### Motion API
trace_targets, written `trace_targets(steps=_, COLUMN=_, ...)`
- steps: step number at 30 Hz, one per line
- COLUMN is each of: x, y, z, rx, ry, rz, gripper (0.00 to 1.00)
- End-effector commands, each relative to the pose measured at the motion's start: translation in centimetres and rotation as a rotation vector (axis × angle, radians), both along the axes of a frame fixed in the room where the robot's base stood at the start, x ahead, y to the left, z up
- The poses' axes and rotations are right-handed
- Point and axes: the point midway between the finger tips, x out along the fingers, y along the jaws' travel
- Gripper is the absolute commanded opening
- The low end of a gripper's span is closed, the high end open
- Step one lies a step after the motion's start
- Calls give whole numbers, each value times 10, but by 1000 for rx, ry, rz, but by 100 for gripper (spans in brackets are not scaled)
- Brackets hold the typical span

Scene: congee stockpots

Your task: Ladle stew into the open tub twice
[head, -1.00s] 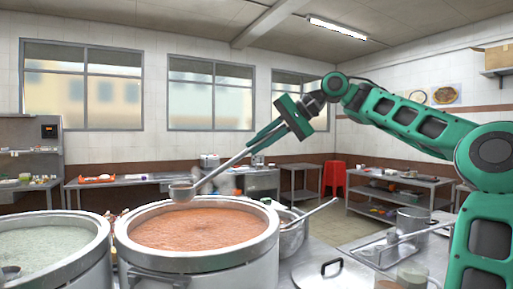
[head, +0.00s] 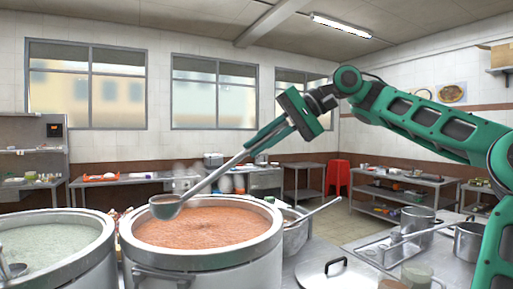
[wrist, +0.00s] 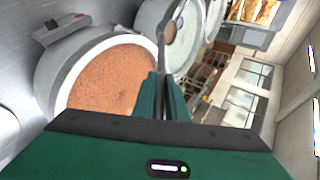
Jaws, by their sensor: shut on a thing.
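My gripper (head: 268,138) is shut on the handle of a metal ladle (head: 220,172). The handle slants down to the left, and the ladle's bowl (head: 166,207) is at the left part of the big stew pot (head: 202,258), above the stew or just at its surface; I cannot tell which. What the bowl holds is unclear. The pot is full of orange-brown stew (head: 215,228). In the wrist view the handle (wrist: 162,45) runs away between my fingers (wrist: 163,98), beside the stew (wrist: 108,80). A small clear container (head: 416,274) at the lower right may be the open tub.
A second big pot of pale green congee (head: 50,245) stands at left. A smaller pot (head: 294,232) with a handle sticking out stands right of the stew pot. A lid (head: 335,272) lies on the steel counter. Metal pots (head: 417,220) stand on the right.

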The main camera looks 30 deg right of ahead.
Motion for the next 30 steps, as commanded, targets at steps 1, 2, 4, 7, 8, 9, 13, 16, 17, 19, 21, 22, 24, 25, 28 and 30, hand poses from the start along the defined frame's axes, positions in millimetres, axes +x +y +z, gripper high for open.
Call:
trace_targets(steps=1, x=-4, y=2, z=0, rx=2, ry=-1, rz=10, gripper=0)
trace_targets(steps=2, x=-7, y=4, z=1, rx=1, ry=-2, rz=17, gripper=0)
trace_targets(steps=4, x=-12, y=7, z=1, rx=1, ry=-3, rz=33, gripper=0)
trace_targets(steps=7, x=-20, y=13, z=1, rx=0, ry=-4, rz=55, gripper=0)
trace_targets(steps=8, x=-22, y=15, z=0, rx=0, ry=-5, rz=62, gripper=0)
trace_targets(steps=9, x=-25, y=17, z=0, rx=0, ry=-4, rz=71, gripper=0)
trace_targets(steps=13, x=-36, y=24, z=0, rx=0, ry=-6, rz=100, gripper=0)
trace_targets(steps=16, x=-43, y=29, z=1, rx=-1, ry=-8, rz=123, gripper=0)
trace_targets(steps=17, x=-46, y=30, z=0, rx=-1, ry=-8, rz=129, gripper=0)
trace_targets(steps=19, x=-52, y=34, z=0, rx=-1, ry=-8, rz=145, gripper=0)
trace_targets(steps=21, x=-57, y=38, z=0, rx=-1, ry=-9, rz=161, gripper=0)
trace_targets(steps=22, x=-59, y=40, z=0, rx=-1, ry=-9, rz=167, gripper=0)
trace_targets(steps=24, x=-65, y=44, z=0, rx=-1, ry=-10, rz=183, gripper=0)
trace_targets(steps=25, x=-67, y=45, z=1, rx=-2, ry=-11, rz=190, gripper=0)
trace_targets(steps=28, x=-75, y=50, z=0, rx=-2, ry=-12, rz=211, gripper=0)
trace_targets(steps=30, x=-75, y=51, z=-6, rx=-5, ry=-8, rz=211, gripper=0)
